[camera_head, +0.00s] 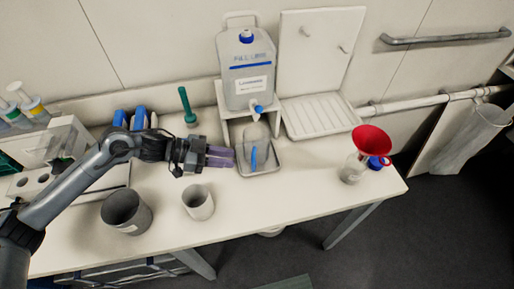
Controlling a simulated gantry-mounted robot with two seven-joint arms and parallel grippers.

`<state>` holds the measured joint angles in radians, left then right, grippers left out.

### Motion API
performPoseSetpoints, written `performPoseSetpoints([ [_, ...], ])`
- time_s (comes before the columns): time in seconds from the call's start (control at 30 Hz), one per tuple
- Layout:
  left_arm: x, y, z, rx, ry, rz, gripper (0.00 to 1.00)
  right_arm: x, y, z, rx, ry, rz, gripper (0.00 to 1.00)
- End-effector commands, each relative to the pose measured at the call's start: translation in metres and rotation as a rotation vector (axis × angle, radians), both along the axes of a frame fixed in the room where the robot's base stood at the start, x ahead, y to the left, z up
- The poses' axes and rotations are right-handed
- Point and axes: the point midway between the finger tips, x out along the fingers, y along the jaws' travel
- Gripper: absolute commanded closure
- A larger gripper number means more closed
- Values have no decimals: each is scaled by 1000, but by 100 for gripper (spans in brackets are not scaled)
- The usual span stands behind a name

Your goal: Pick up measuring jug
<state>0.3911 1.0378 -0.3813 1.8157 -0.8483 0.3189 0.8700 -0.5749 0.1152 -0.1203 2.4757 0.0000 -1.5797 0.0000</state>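The measuring jug (256,138) appears to be the clear vessel with a blue handle (253,158). It stands upright on a small metal tray (271,170) below the tap of a large carboy. My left gripper (233,157) reaches in from the left, and its purple fingers point at the jug. The fingertips are just left of the blue handle and look apart from it. The two fingers seem spread with a gap between them, and nothing shows in them. My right gripper is out of view.
The carboy (248,75) stands on a white stand behind the jug. A drying rack (320,114) is to its right. A grey beaker (126,210) and a pale cup (198,203) stand in front. A bottle with a red funnel (371,141) is at the right end.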

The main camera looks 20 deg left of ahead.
Motion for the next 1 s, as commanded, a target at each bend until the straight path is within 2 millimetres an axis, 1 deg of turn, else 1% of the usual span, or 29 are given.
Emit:
performPoseSetpoints([
  [0.03,-1,0,-11,-1,3,-2,74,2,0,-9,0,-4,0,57],
  [0.13,1,-2,-14,-3,5,-4,74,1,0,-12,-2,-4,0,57],
  [0.2,4,-7,-16,-5,6,-3,74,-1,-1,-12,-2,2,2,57],
  [0.5,19,-39,-30,-5,6,-3,74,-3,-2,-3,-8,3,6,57],
  [0.77,26,-51,-34,-3,5,-3,74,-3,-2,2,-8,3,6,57],
  [0.97,39,-72,-40,-5,5,-4,74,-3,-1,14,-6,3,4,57],
  [1.0,41,-76,-44,-4,7,-3,74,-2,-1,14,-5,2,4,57],
])
